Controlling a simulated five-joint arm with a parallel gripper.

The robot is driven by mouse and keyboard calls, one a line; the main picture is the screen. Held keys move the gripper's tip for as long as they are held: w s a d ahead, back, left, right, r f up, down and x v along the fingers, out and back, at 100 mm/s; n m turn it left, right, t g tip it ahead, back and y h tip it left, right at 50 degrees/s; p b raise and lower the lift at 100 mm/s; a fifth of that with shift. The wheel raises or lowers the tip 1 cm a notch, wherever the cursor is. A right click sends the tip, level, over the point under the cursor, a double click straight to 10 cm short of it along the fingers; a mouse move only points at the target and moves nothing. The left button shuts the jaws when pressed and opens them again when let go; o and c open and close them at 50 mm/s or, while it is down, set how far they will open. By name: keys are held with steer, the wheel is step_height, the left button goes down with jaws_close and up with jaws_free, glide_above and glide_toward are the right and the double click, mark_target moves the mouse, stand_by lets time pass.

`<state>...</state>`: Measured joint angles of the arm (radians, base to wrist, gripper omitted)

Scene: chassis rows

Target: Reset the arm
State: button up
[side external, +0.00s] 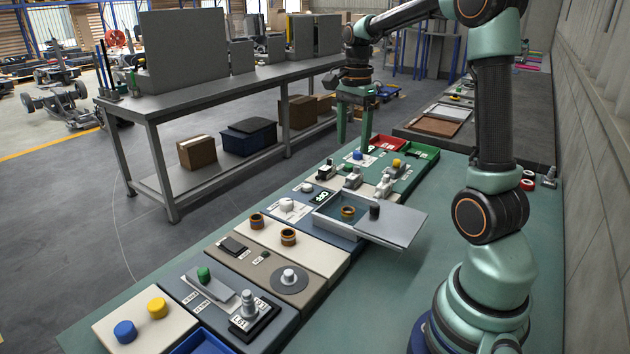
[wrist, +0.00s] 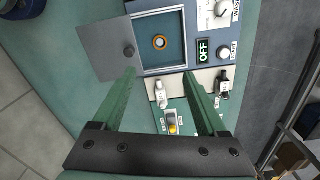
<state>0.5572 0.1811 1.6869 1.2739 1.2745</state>
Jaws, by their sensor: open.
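My gripper (side external: 354,143) hangs from my arm over the far part of the panel row, fingers pointing down, spread apart with nothing between them. In the wrist view the gripper (wrist: 159,73) shows two green fingers on either side of the small switches, below an open box. The box (side external: 322,216) has its grey lid (side external: 397,226) slid to the right in the side view. The gripper appears clear above the panels.
An OFF display (wrist: 203,50) and a white button (wrist: 223,53) sit beside the box. Red (side external: 386,143) and green (side external: 421,152) trays lie at the far end. Blue (side external: 125,331) and yellow (side external: 157,307) buttons are at the near end.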

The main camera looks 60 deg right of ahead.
steer(key=shift+r, duration=0.5)
steer(key=shift+a, duration=0.1)
steer(key=s+a+n+t, duration=0.2)
steer(key=s+a+n, duration=0.1)
steer(key=a+n, duration=0.7)
steer(key=s+a+n+t, duration=0.3)
steer(key=a+n, duration=0.8)
steer(key=shift+a+r+t, duration=0.15)
steer(key=shift+r+t, duration=0.15)
